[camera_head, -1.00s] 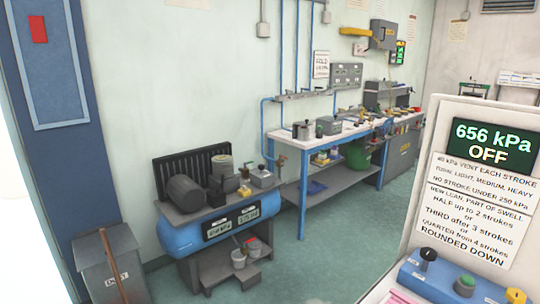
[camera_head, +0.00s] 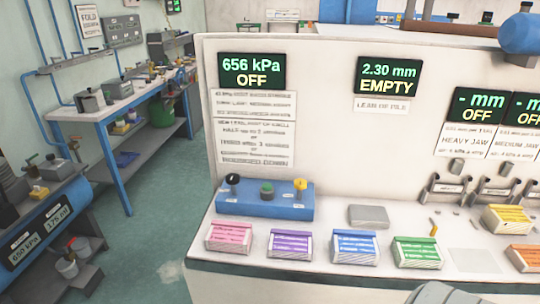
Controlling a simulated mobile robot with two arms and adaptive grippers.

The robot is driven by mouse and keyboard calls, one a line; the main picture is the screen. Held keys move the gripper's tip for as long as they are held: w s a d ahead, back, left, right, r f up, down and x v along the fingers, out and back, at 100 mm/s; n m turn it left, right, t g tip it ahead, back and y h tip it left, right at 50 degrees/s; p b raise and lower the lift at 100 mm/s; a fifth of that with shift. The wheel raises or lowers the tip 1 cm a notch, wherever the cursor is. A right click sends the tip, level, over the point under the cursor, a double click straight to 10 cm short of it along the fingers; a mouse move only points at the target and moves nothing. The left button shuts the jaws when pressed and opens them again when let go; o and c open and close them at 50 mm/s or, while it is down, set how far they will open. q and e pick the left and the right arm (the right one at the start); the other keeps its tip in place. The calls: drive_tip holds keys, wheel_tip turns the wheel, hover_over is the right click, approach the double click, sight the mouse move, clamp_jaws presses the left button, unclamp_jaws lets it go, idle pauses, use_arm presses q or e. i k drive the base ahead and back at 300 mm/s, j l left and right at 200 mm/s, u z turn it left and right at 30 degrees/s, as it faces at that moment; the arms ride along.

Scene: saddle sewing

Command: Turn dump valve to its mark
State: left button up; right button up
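A blue control box (camera_head: 264,200) sits on the white bench at centre. On its top are a black knob (camera_head: 233,179), a green button (camera_head: 267,187) and a yellow knob (camera_head: 300,184). I cannot tell which part, if any, is the dump valve, and no mark can be made out. The display above the box (camera_head: 252,70) reads 656 kPa OFF. Part of the blue air tank unit (camera_head: 40,232), with small fittings on top, shows at the left edge. Neither gripper can be made out in view.
Pink, blue, green and other coloured packs line the bench's front edge (camera_head: 200,257). A display (camera_head: 390,76) reads 2.30 mm EMPTY. Grey jaws (camera_head: 465,187) stand at right. A blue-legged table (camera_head: 98,115) with tools is behind left. Green floor (camera_head: 150,230) is clear between them.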

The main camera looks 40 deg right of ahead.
sight(300, 184)
drive_tip(key=z, duration=1.55)
drive_tip(key=k+j+u, duration=0.1)
drive_tip(key=k+u, duration=0.35)
